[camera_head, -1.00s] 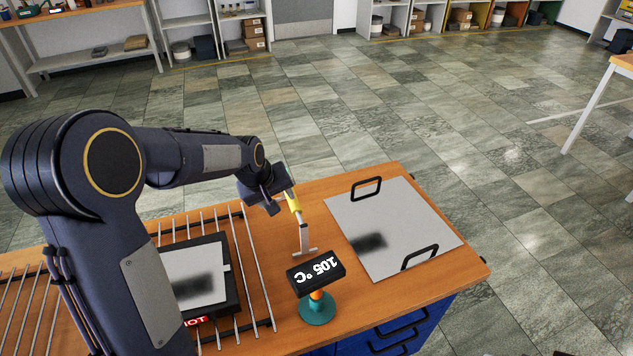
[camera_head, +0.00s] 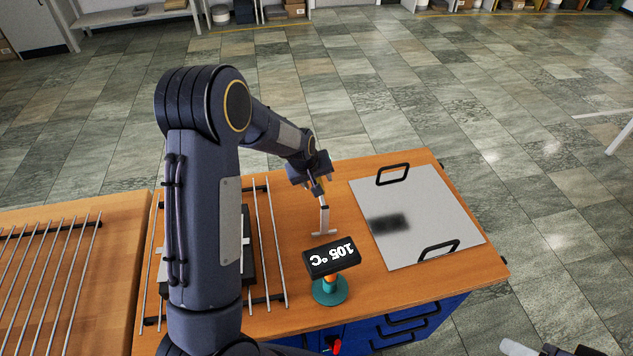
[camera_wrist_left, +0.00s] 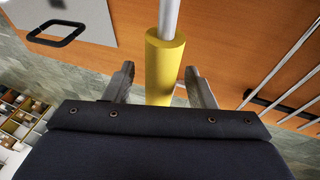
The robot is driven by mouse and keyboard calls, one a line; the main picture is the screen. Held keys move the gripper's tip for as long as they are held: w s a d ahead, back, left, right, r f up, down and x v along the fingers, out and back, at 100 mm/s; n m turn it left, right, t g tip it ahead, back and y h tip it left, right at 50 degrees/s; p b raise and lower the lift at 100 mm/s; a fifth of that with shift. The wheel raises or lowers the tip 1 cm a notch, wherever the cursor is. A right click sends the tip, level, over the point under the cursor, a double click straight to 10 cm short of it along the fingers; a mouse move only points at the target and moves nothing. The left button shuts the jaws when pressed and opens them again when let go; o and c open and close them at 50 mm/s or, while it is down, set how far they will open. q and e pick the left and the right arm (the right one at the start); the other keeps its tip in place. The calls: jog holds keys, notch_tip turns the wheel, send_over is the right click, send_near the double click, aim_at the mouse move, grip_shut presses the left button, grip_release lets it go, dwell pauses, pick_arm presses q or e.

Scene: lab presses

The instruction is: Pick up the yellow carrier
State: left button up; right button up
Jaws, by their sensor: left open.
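The yellow carrier has a yellow handle (camera_wrist_left: 165,62) and a pale metal shaft (camera_head: 324,216) ending in a flat crosspiece. In the head view it stands out above the wooden table, behind the temperature display, its handle mostly hidden by my left gripper (camera_head: 320,186). In the left wrist view my left gripper (camera_wrist_left: 161,80) is open, with one finger on each side of the yellow handle and gaps visible on both sides. My right gripper is not recognisable in either view.
A display reading 105 °C (camera_head: 332,257) on a teal base (camera_head: 330,291) stands just in front of the carrier. A grey plate with two black handles (camera_head: 415,220) lies to the right. A metal rod rack (camera_head: 270,240) is to the left, partly behind my arm.

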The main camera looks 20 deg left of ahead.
pick_arm(q)
grip_shut()
dwell(0.3)
jog(key=shift+w+r, duration=0.1)
